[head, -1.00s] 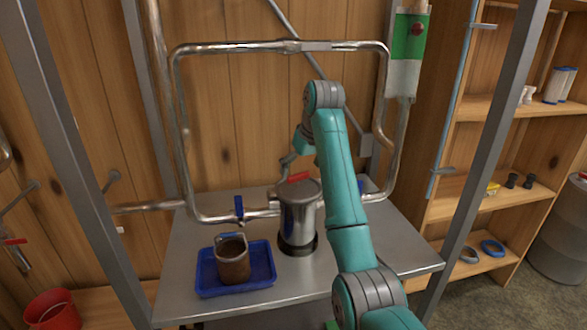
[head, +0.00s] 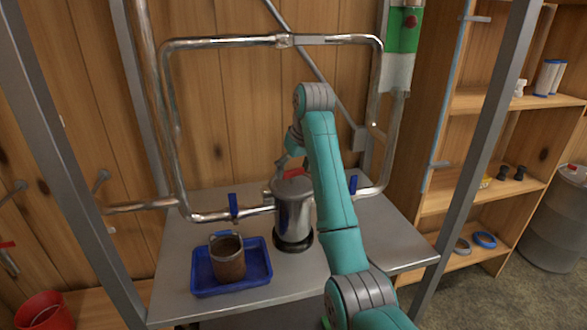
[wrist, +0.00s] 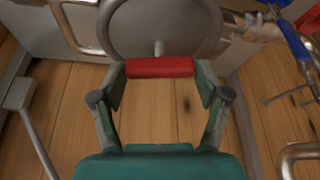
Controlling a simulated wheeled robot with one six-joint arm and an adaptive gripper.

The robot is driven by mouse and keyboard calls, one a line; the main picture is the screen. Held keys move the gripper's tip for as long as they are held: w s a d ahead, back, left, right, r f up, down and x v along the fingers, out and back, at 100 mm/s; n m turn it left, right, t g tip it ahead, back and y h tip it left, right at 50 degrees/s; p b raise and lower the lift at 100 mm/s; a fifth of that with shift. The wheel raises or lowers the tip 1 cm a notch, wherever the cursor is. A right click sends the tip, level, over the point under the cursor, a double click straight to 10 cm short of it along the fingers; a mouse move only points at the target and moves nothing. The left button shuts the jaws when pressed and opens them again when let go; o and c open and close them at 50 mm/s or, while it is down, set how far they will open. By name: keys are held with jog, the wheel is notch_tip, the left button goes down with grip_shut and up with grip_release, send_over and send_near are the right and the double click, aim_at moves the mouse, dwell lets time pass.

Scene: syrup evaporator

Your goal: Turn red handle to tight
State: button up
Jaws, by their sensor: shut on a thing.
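The red handle (head: 293,173) is a short red bar on top of the grey metal canister (head: 294,215), which stands upright on the metal table. In the head view my arm covers part of the canister's right side. In the wrist view the red handle (wrist: 160,67) lies across the picture between my two fingertips. My gripper (wrist: 160,73) is shut on it, with one finger at each end of the bar. The round grey canister top (wrist: 160,25) shows behind the handle. In the head view my gripper (head: 284,164) is small and the finger contact is unclear.
A blue tray (head: 205,287) with a brown mug (head: 229,262) stands left of the canister. Metal pipes with a blue lever (head: 233,205) on the left and another blue lever (head: 353,185) on the right run behind. Steel frame posts flank the table (head: 174,283).

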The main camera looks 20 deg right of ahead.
jog(key=shift+m+h, duration=0.5)
jog(key=shift+m, duration=0.8)
jog(key=o, duration=1.2)
jog(key=shift+c, duration=0.2)
